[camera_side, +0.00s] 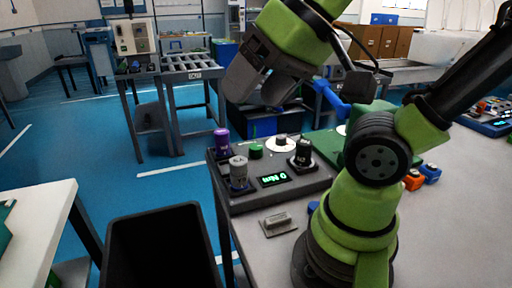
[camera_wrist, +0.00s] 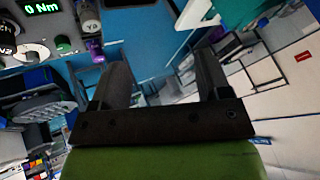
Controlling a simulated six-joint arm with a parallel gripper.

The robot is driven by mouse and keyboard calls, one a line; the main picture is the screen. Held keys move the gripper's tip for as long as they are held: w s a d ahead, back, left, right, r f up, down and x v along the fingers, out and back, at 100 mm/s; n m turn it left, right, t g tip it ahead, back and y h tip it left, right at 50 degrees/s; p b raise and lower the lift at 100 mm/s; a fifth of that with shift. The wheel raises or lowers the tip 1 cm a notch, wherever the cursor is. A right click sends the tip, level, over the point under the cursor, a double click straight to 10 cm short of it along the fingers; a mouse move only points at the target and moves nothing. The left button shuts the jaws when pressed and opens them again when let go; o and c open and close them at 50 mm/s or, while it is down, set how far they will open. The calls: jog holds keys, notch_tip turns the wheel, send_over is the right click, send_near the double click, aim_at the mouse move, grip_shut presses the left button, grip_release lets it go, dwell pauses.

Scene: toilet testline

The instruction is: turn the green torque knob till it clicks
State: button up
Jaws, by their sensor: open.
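The green torque knob (camera_side: 256,151) is a small, low green cap on the dark control panel (camera_side: 243,205), between a purple knob (camera_side: 221,141) and a white dial (camera_side: 281,144). It also shows at the upper left of the wrist view (camera_wrist: 64,44). A display (camera_side: 272,179) on the panel glows green and reads 0 Nm. My gripper (camera_side: 259,90) is above the panel, tilted, with its two dark fingers apart and nothing between them. In the wrist view the fingers (camera_wrist: 163,72) point past the panel, toward the floor and room.
A grey knob (camera_side: 239,171) and a black knob (camera_side: 302,153) stand close to the green one. A small grey block (camera_side: 277,219) lies on a plate in front of the panel. A black bin (camera_side: 160,250) stands left of the table. Orange and blue parts (camera_side: 421,178) lie at the right.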

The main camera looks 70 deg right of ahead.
jog(key=w+d+g+h, duration=0.1)
jog(key=w+d+g, duration=0.1)
jog(key=w+d, duration=0.45)
jog(key=m+g, duration=0.2)
jog(key=g, duration=0.3)
send_over(256, 146)
notch_tip(256, 146, down, 17)
jog(key=shift+s+d+f, duration=0.15)
jog(key=shift+s+f, duration=0.1)
jog(key=shift+f, duration=0.55)
jog(key=f, duration=0.9)
jog(key=shift+w+a, duration=0.15)
jog(key=shift+a, duration=0.1)
jog(key=c, duration=0.9)
